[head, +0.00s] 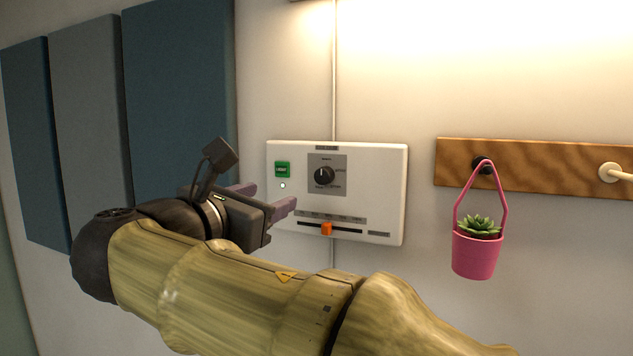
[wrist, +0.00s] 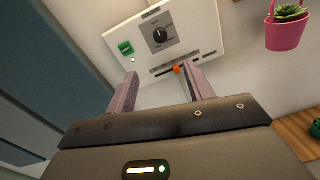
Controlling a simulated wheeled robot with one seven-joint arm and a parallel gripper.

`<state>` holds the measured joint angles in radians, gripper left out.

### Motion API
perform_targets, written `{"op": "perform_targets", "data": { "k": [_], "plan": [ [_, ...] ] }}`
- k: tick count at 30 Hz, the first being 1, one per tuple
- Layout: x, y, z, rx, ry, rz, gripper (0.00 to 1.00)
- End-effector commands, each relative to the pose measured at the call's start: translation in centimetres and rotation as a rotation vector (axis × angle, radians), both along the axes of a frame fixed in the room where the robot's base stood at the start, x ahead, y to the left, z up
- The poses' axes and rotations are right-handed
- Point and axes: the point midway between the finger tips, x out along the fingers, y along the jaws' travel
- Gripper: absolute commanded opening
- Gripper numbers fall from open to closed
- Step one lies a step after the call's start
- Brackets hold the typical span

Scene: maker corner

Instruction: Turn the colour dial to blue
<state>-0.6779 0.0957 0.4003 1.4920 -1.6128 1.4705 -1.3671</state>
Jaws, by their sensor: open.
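The dial (head: 324,176) is a round black knob on a grey square plate on the white wall panel (head: 385,200). Its white pointer mark looks roughly upward; the small labels around it are too blurred to read. The dial also shows in the wrist view (wrist: 160,36), beyond the fingertips. My gripper (head: 265,197) is open and empty, in front of the panel's lower left part, left of and below the dial in the head view. It is apart from the dial. In the wrist view, its two fingers (wrist: 162,80) point toward the panel's lower edge.
The panel also bears a green button (head: 282,169) at upper left and an orange slider (head: 326,229) on a slot below the dial. A pink plant pot (head: 476,252) hangs from a wooden peg rail (head: 560,165) at right. Blue and grey wall pads (head: 180,110) stand at left.

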Motion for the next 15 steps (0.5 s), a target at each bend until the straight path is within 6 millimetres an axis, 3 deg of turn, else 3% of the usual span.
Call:
{"op": "perform_targets", "data": {
  "k": [8,15],
  "plan": [
    [0.2,-0.1,-0.1,0.001,0.002,-0.002,0.52],
    [2.3,-1.1,0.1,0.002,0.003,-0.003,0.52]
  ]
}}
